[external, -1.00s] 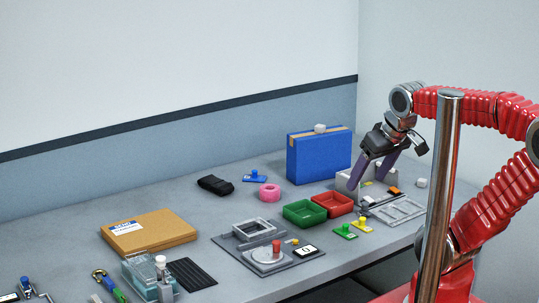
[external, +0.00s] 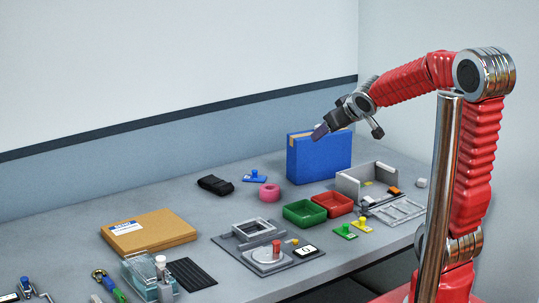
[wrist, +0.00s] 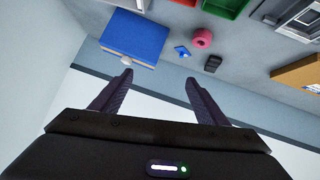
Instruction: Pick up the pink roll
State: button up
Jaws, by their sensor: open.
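The pink roll (external: 269,193) lies on the bench, left of the green tray and in front of the blue box. It also shows near the top of the wrist view (wrist: 202,38). My gripper (external: 319,132) is raised high above the bench, over the blue box and well apart from the roll. In the wrist view its two dark fingers (wrist: 158,84) stand wide apart with nothing between them.
A blue box (external: 318,158) stands behind the roll. A black strap bundle (external: 215,185) and a small blue knobbed piece (external: 255,176) lie near the roll. Green (external: 304,213) and red (external: 333,203) trays are to its right. Bare bench lies to its front left.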

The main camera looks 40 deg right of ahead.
jog(key=w+f+n+t+y, duration=0.1)
jog(key=w+f, duration=0.1)
jog(key=w, duration=0.5)
jog(key=n+y, duration=0.4)
jog(key=y, duration=0.3)
send_over(278, 189)
jog(key=shift+t, duration=0.3)
jog(key=f, duration=1.2)
jog(key=shift+d, duration=0.2)
jog(key=shift+a+f+y, duration=0.25)
jog(key=shift+f+y, duration=0.25)
jog(key=shift+f, duration=0.1)
jog(key=shift+f, duration=1.65)
